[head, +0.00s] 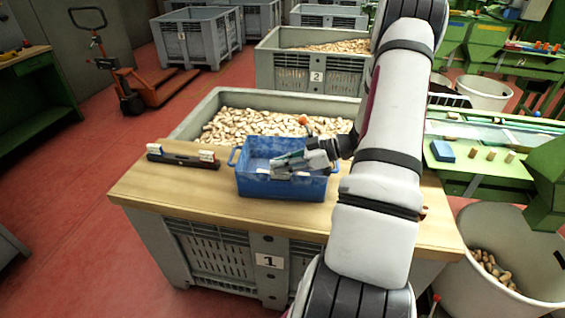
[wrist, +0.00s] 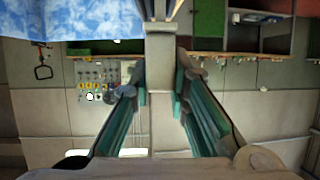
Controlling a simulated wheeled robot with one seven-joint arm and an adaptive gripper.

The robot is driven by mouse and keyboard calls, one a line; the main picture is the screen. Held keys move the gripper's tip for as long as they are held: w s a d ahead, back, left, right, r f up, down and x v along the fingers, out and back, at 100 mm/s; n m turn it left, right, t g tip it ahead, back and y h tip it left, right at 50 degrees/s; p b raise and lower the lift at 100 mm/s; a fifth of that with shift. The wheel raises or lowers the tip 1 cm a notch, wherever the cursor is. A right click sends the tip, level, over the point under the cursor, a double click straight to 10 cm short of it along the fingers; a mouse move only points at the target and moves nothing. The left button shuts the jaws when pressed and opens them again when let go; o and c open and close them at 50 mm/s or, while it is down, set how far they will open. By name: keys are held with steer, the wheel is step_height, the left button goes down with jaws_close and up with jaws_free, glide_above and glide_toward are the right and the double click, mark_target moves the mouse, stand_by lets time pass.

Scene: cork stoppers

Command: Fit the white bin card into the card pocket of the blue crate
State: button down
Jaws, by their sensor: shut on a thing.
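The blue crate (head: 255,187) stands on the wooden tabletop, and part of its wall shows in the wrist view (wrist: 75,18). My gripper (head: 284,167) is at the crate's front side, over its front rim. The card is hardly visible in the head view. The card pocket is not clearly visible; my gripper covers part of the crate's front. I cannot tell whether the card touches the pocket.
A black holder (head: 183,160) with pale pieces at its ends lies left of the crate on the wooden table (head: 150,190). Behind is a grey bin of corks (head: 250,127). A green sorting bench (head: 480,165) and a white tub (head: 500,285) stand to the right. The front-left tabletop is clear.

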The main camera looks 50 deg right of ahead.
steer(key=shift+f, duration=1.05)
stand_by(1.1)
steer(key=c, duration=1.5)
jaws_free()
steer(key=shift+o, duration=0.2)
steer(key=v, duration=1.2)
